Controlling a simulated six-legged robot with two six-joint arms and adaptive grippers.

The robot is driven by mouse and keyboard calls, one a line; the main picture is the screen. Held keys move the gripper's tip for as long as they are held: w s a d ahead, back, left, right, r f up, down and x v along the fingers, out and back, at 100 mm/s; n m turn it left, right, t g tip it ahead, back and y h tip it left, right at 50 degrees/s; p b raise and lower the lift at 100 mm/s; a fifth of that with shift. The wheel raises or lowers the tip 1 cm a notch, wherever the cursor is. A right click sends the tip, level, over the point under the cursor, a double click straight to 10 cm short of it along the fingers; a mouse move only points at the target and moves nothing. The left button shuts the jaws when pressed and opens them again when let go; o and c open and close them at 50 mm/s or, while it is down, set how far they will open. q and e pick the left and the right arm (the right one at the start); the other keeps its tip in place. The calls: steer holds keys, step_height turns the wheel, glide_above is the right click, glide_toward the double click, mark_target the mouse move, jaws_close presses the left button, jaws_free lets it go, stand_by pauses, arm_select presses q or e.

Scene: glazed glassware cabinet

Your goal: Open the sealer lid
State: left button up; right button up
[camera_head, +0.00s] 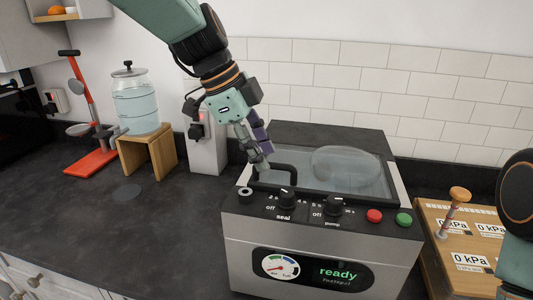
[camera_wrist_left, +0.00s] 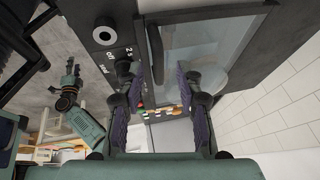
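The sealer (camera_head: 320,255) is a grey box with a dark control panel on the counter. Its glass lid (camera_head: 305,182) lies flat over the top and looks closed. A black bar handle (camera_head: 285,167) is on the lid's near left part; it also shows in the left wrist view (camera_wrist_left: 155,50). My left gripper (camera_head: 262,168) is over the handle's left end, its fingers apart. In the wrist view, the handle lies ahead between the fingers (camera_wrist_left: 160,90); contact is unclear. My right gripper (camera_wrist_left: 69,75) seems to show small in the left wrist view; its fingers are unclear.
The panel has two knobs (camera_head: 335,205), a red button (camera_head: 374,216), a green button (camera_head: 404,219) and a gauge (camera_head: 280,267). A wooden board (camera_head: 460,285) with a handled tool (camera_head: 456,205) is at right. A glass jar (camera_head: 138,105) on a wooden stand is at left.

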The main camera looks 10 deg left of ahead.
arm_select(q)
steer(key=shift+w+d+f, duration=0.45)
steer(key=shift+d+f, duration=0.25)
steer(key=shift+d, duration=0.1)
steer(key=shift+s+d, duration=0.2)
steer(key=shift+s+r, duration=0.2)
steer(key=shift+s, duration=0.15)
steer(key=shift+s+a+r, duration=0.1)
steer(key=shift+s+a, duration=0.1)
steer(key=shift+s, duration=0.05)
steer(key=shift+a, duration=0.25)
steer(key=shift+c, duration=0.5)
steer(key=shift+w+a, duration=0.15)
steer(key=shift+w, duration=0.05)
steer(key=shift+c, duration=0.7)
steer(key=shift+w+d+f, duration=0.25)
steer(key=shift+w+f, duration=0.1)
steer(key=shift+w, duration=0.15)
steer(key=c, duration=0.3)
steer(key=shift+d, duration=0.2)
steer(key=shift+c, duration=0.8)
steer(key=shift+s+a+r, duration=0.1)
steer(key=shift+s+r, duration=0.1)
steer(key=shift+s, duration=0.05)
jaws_close()
